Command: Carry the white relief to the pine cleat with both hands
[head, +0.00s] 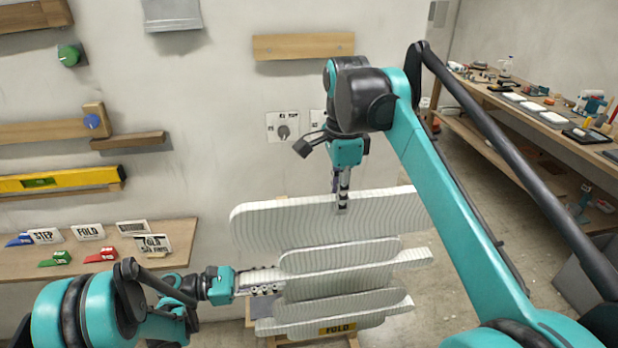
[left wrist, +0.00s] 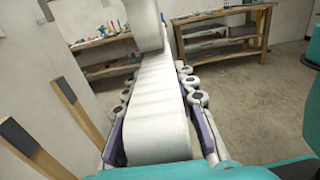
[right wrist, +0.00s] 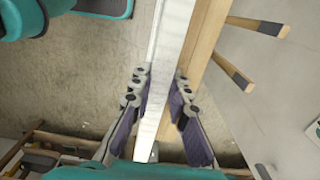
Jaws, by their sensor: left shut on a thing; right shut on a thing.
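The white relief (head: 320,222) is a ribbed, layered panel with a yellow FOLD label at its bottom, in the middle of the head view. My left gripper (head: 278,285) is shut on its left edge. In the left wrist view the relief (left wrist: 155,110) lies between the fingers. My right gripper (head: 342,206) is shut on its top edge from above. In the right wrist view the relief (right wrist: 165,75) shows as a thin white strip between the fingers. A pale wooden strip with two screws, seemingly the pine cleat (head: 303,46), is on the wall above the relief.
A wooden stand (head: 352,341) shows below the relief. A shelf (head: 30,265) with signs and small blocks juts from the wall at left. A yellow level (head: 60,180) and more wooden strips are above it. A workbench (head: 555,130) stands at right. My right arm covers much of the right side.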

